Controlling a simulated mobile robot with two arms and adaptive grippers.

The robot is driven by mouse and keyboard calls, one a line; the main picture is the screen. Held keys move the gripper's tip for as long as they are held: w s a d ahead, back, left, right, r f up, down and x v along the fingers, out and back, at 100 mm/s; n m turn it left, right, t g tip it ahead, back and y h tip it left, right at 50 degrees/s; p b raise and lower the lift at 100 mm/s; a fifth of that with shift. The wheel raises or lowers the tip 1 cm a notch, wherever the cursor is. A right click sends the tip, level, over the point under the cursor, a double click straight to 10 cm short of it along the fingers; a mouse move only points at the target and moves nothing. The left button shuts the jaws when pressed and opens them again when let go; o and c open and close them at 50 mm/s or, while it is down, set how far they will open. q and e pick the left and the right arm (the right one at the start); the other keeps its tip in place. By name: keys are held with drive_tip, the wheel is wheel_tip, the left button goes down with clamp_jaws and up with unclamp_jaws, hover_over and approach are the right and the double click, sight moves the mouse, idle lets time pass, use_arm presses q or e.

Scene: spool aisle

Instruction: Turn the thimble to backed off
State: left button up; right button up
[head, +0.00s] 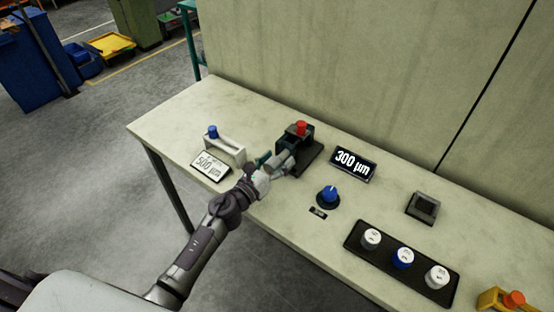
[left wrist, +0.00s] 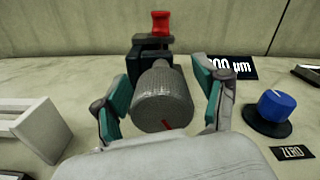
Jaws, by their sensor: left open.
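The thimble (left wrist: 162,98) is a grey knurled cylinder with a short red mark low on its near face. It points towards the left wrist camera from a dark stand (head: 312,158) topped by a red knob (head: 301,128). My left gripper (head: 274,165) is open, with one teal-padded finger on each side of the thimble. A gap shows on the left; on the right the finger is close, and I cannot tell whether it touches. In the head view the gripper mostly hides the thimble. A display (head: 352,162) reads 300 µm. My right gripper is not in view.
A pale frame with a blue knob (head: 213,132) and a 500 µm card (head: 211,166) stand left of the gripper. A blue dial (head: 328,196) by a ZERO label stands right. A black tray (head: 350,243) holds three round pieces. The bench's left end is clear.

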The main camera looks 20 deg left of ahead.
use_arm(q)
drive_tip(key=c, duration=1.2)
drive_tip(key=shift+o, duration=0.2)
